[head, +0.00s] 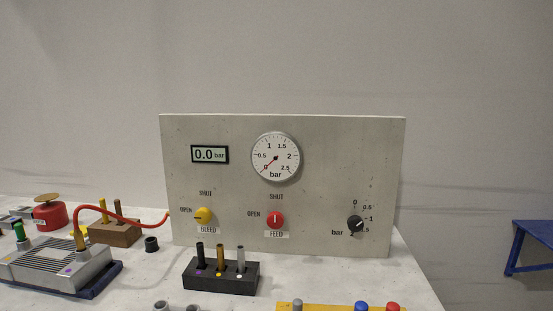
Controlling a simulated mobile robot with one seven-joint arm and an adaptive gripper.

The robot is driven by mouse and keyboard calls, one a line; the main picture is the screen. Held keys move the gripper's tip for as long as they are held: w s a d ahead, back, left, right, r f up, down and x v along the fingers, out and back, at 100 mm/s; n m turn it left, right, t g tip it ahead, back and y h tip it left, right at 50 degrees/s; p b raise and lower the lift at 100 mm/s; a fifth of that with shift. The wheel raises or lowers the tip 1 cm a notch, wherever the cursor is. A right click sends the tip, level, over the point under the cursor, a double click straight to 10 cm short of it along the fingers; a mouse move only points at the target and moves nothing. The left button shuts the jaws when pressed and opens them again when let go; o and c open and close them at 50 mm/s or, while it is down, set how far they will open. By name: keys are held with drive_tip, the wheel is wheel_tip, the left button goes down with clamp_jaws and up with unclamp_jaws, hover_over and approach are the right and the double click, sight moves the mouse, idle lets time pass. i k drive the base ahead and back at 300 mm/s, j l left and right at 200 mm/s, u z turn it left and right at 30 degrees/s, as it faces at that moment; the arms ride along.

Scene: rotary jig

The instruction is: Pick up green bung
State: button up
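A small green piece (18,229), which looks like the green bung, stands upright at the far left of the head view. It is at the back left of a grey ribbed metal block (62,262). I cannot tell whether it sits in the block or just behind it. My gripper is not in this view.
A panel (330,170) with a gauge, display and knobs stands at the back. A red hose (130,219) arches from the block towards the panel. A black holder (220,279) with three pins, a wooden block (116,234) and a red canister (50,215) are nearby.

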sight(19, 229)
drive_tip(key=i+j+u, duration=0.1)
drive_tip(key=u, duration=1.35)
